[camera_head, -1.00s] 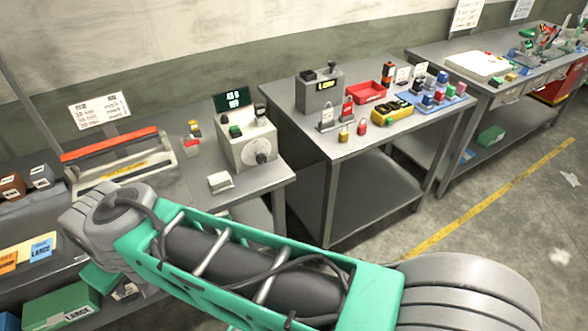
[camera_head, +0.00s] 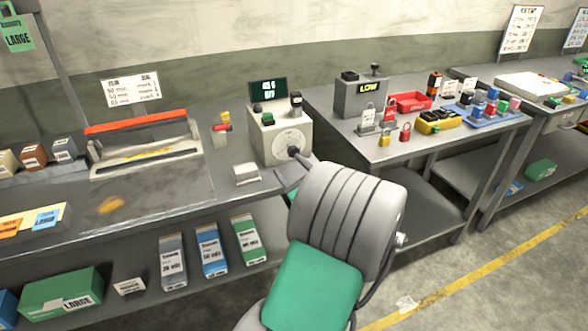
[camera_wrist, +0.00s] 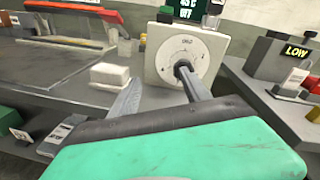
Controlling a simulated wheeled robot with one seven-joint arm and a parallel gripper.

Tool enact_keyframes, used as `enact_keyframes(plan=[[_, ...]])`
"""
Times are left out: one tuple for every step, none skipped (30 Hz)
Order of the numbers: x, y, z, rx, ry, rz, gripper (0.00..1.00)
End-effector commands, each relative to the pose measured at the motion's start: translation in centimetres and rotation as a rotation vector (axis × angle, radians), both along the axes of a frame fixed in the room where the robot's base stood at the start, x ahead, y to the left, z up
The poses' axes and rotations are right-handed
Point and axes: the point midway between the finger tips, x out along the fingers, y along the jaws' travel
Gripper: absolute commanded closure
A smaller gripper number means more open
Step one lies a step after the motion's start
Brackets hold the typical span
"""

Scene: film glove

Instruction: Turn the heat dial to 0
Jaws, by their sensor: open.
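The heat dial is a round white marked face (camera_head: 287,139) on the front of a pale control box (camera_head: 262,146). In the wrist view the dial face (camera_wrist: 180,50) is upper centre, with a dark knob (camera_wrist: 182,66) at its middle. My gripper (camera_wrist: 160,75) is open and empty in front of the box. Its right finger overlaps the knob in the picture; I cannot tell whether they touch. Its left finger is left of the dial, near the box's lower left corner. The knob's pointer setting is hidden.
A white block (camera_head: 246,173) lies left of the box. A sealer with a red bar (camera_head: 135,121) is farther left. A grey box reading LOW (camera_head: 361,97) and several padlocks (camera_head: 384,138) stand on the right table. A gap separates the tables.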

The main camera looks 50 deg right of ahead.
Motion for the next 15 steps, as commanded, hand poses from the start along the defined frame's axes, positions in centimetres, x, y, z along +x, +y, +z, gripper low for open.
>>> enact_keyframes(plan=[[-1.7,-1.5,-0.6,0.051,-0.060,-0.052,0.45],[-2.3,-2.0,-0.3,0.072,-0.091,-0.073,0.45],[-2.7,-2.5,-0.2,0.092,-0.118,-0.089,0.45],[-2.8,-2.8,-0.1,0.101,-0.129,-0.095,0.45],[-2.6,-3.0,0.0,0.106,-0.135,-0.097,0.45],[-2.1,-3.2,0.1,0.105,-0.134,-0.095,0.45],[-1.7,-3.4,0.2,0.104,-0.135,-0.093,0.45],[-1.2,-3.6,0.2,0.104,-0.133,-0.093,0.45],[-0.4,-3.9,0.2,0.102,-0.133,-0.091,0.45],[0.1,-4.3,0.2,0.103,-0.131,-0.091,0.45],[0.6,-4.6,0.2,0.102,-0.132,-0.091,0.45],[1.3,-5.0,0.2,0.103,-0.131,-0.091,0.45],[1.8,-5.2,0.2,0.102,-0.131,-0.090,0.45],[2.2,-5.5,0.1,0.102,-0.130,-0.092,0.45],[2.7,-5.9,0.2,0.102,-0.131,-0.093,0.45]])
